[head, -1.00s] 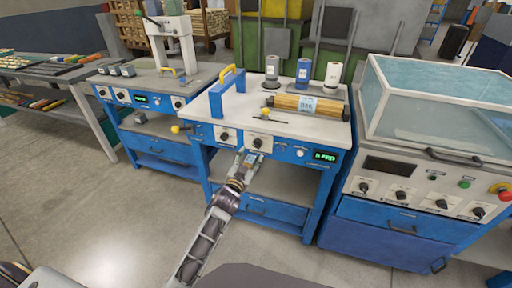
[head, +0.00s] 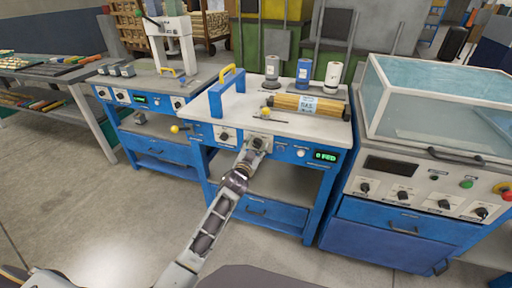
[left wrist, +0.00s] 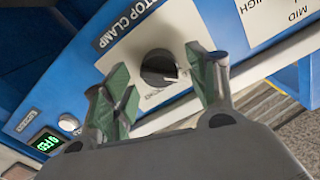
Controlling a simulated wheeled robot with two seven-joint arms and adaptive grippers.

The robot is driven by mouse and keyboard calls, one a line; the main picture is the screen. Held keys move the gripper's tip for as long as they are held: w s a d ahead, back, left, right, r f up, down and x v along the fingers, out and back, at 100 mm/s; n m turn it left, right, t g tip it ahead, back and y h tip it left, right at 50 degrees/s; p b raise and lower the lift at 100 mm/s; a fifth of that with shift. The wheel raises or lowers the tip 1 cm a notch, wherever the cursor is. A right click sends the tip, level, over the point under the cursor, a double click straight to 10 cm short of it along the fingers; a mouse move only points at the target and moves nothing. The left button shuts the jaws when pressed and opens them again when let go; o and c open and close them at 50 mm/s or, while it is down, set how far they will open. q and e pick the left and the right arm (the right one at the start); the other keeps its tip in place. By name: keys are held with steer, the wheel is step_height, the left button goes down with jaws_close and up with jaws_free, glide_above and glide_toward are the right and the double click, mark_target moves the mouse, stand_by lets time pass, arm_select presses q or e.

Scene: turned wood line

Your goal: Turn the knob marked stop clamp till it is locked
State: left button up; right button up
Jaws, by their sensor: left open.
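The stop clamp knob (left wrist: 159,68) is a round black knob with a pale pointer mark, on a white plate lettered STOP CLAMP (left wrist: 125,24) on the blue front panel. In the left wrist view the pointer mark faces right and slightly down in the picture. The small lettering under the knob is too blurred to read. My left gripper (left wrist: 158,76) is open, with one green-padded finger on each side of the knob; I cannot tell whether either touches it. In the head view my left gripper (head: 256,145) is at the panel and largely covers the knob. My right gripper is not in view.
Another knob (head: 224,136) sits left on the same panel, and a lit green display (head: 325,156) sits right. The worktop (head: 240,112) above carries a blue frame with a yellow handle (head: 232,78) and several bottles. A glass-lidded machine (head: 440,100) stands to the right.

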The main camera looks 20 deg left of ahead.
arm_select(q)
steer(key=shift+w, duration=0.3)
steer(key=c, duration=1)
steer(key=shift+c, duration=0.2)
